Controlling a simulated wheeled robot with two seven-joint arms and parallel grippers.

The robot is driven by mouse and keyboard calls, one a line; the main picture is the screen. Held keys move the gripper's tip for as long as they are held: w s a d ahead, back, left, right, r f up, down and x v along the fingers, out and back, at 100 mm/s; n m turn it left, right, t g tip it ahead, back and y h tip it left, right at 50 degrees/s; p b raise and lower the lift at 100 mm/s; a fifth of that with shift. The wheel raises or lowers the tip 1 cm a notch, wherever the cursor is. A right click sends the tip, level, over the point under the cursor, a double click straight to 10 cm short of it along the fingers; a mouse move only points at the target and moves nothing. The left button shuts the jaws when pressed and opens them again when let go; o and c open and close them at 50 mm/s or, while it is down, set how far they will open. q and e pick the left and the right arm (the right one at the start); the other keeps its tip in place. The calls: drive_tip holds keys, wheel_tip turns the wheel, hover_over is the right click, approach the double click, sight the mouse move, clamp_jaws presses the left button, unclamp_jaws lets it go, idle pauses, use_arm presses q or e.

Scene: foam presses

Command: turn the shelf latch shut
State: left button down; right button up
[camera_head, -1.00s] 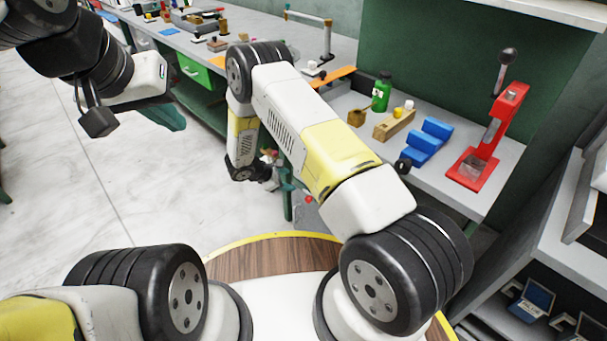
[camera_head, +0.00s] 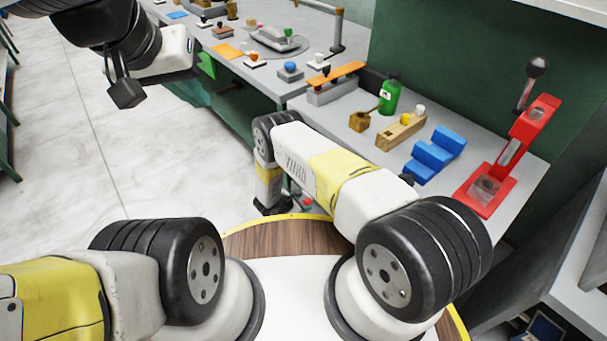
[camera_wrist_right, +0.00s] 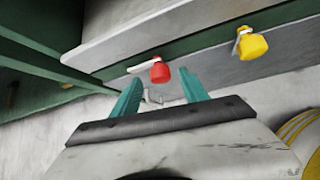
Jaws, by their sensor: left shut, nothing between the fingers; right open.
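A red knob (camera_wrist_right: 159,72) with a pale flat tab sticks out from the bench's front edge in the right wrist view. A yellow knob (camera_wrist_right: 252,45) with a similar tab is further right on that edge. I cannot tell from the frames which one is the shelf latch. My right gripper (camera_wrist_right: 161,77) is open, its teal fingers pointing toward the red knob, which appears between the tips; contact is unclear. In the head view my right arm largely hides that gripper. My left gripper (camera_head: 126,92) is shut and empty, over the floor at the upper left.
The grey bench holds a red press (camera_head: 503,160), a blue stepped block (camera_head: 435,155), a green bottle (camera_head: 389,96) and a wooden block (camera_head: 402,131). An orange bar (camera_head: 337,74) stands further back. Grey shelving (camera_head: 570,260) is at the right. Floor at left is clear.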

drive_tip(key=shift+x, duration=1.35)
clamp_jaws()
drive_tip(key=shift+s+d+f+m+t+y, duration=0.1)
drive_tip(key=shift+s+d+m+t+y, duration=0.1)
drive_tip(key=shift+m+t+y, duration=0.6)
drive_tip(key=shift+s+f+m+t+y, duration=0.1)
drive_tip(key=shift+m+t+y, duration=0.45)
drive_tip(key=shift+t, duration=1.05)
